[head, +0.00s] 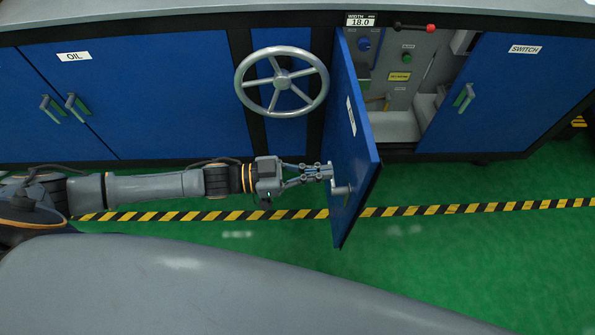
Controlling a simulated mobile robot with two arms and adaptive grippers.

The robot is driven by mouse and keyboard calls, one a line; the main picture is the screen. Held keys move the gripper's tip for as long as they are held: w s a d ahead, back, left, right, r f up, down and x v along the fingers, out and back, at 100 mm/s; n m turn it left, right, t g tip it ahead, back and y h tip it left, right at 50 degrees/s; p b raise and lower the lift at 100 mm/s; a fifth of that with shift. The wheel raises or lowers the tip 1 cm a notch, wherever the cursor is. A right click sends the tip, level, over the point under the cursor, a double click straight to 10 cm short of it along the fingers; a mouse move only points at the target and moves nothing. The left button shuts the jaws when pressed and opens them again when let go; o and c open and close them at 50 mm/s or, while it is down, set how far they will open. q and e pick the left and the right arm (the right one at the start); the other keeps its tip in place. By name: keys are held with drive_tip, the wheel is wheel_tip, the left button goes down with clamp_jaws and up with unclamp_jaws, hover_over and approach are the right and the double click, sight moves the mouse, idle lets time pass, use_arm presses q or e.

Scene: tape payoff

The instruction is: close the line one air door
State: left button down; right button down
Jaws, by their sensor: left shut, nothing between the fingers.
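The blue air door (352,120) stands open, swung out from the cabinet front toward me. It is hinged on the left side of an open compartment (398,125). A small label on its face is too oblique to read. A grey handle (341,190) sits low on the door's left-facing side. My left gripper (328,172) comes in from the left and is shut and empty. Its fingertips are at that face, just above the handle; I cannot tell whether they touch it. My right gripper is not in view.
A grey handwheel (282,81) stands left of the door. Blue OIL (75,100) and SWITCH (510,90) doors are shut on either side. The green floor (460,240) right of the door is clear, crossed by striped tape (480,208).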

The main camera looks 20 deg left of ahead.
sight(360, 169)
use_arm(q)
drive_tip(key=x, duration=0.5)
drive_tip(key=shift+w+d, duration=0.15)
drive_tip(key=shift+d, duration=0.2)
